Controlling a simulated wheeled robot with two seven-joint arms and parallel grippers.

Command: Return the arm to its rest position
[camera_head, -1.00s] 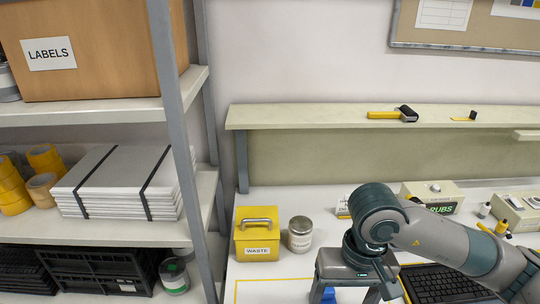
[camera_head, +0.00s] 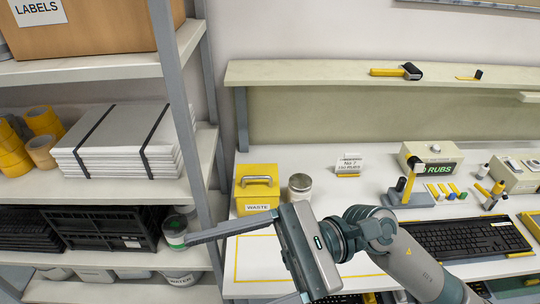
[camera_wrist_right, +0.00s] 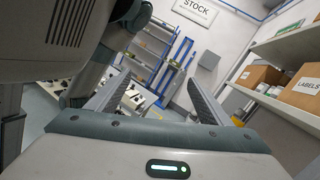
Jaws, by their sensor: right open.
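My right arm comes in from the right in the head view, in front of the desk. Its gripper (camera_head: 228,270) points left, with its two grey fingers spread apart and nothing between them. One finger passes in front of the desk's left end and the shelf upright; the other runs down to the bottom edge. In the right wrist view the gripper (camera_wrist_right: 156,82) is also open and empty, facing the room beyond. My left gripper is in neither view.
A yellow waste box (camera_head: 257,190) and a metal can (camera_head: 300,187) stand behind the gripper. A keyboard (camera_head: 460,237) lies right of the arm. A shelf rack (camera_head: 100,79) stands left. Tools and small boxes line the desk's back.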

